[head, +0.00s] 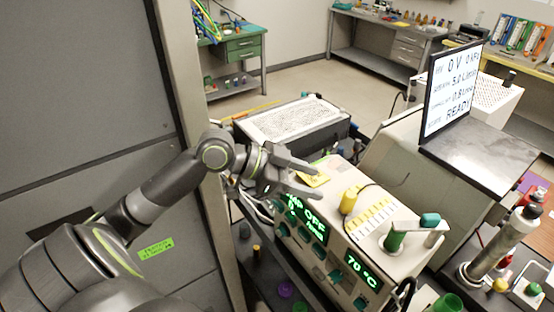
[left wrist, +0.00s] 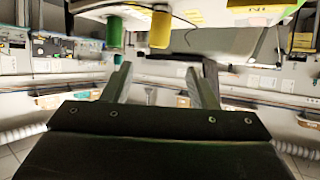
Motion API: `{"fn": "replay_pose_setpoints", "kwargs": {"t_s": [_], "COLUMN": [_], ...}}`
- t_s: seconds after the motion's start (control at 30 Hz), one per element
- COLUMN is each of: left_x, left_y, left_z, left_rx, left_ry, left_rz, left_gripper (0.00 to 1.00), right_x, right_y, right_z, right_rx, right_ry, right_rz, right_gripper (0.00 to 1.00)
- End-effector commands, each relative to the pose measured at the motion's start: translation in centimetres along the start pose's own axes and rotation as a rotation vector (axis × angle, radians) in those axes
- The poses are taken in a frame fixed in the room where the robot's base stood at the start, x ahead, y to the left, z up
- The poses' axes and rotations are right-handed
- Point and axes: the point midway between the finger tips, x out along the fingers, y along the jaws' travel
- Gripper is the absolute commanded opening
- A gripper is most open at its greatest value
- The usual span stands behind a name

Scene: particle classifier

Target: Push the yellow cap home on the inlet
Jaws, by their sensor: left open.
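The yellow cap (head: 349,201) is a small upright cylinder on top of the beige instrument (head: 345,232). It also shows in the left wrist view (left wrist: 160,29), beyond the fingers. The inlet under it is hidden, and I cannot tell how far the cap is seated. My left gripper (head: 317,183) is open and empty, left of the cap and apart from it, above the instrument's left end. Its two fingers (left wrist: 163,82) are spread in the left wrist view, with the cap roughly in line between them. My right gripper is not in view.
A green cylinder (head: 394,241) stands right of the cap, near a grey bracket (head: 417,232). A monitor (head: 450,90) stands at the back right, a grey column (head: 505,240) at the right, and a flat-topped box (head: 297,119) behind my gripper.

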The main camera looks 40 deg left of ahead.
Motion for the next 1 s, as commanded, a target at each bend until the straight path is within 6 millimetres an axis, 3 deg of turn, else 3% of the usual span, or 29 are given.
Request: {"fn": "replay_pose_setpoints", "kwargs": {"t_s": [0.2,0.5,1.0], "left_x": [-3.2,-6.1,-6.8], "left_y": [0.0,0.0,0.0], "left_z": [-0.2,-0.2,0.0], "left_rx": [-0.002,-0.003,-0.001], "left_ry": [-0.008,-0.004,-0.001], "left_rz": [0.0,0.002,0.0], "left_gripper": [0.53,0.53,0.53], "right_x": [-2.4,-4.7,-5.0], "right_y": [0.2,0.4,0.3], "right_z": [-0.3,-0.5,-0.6], "right_rx": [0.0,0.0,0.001], "right_ry": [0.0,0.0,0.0], "right_rz": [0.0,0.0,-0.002], "right_gripper": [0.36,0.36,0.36]}}
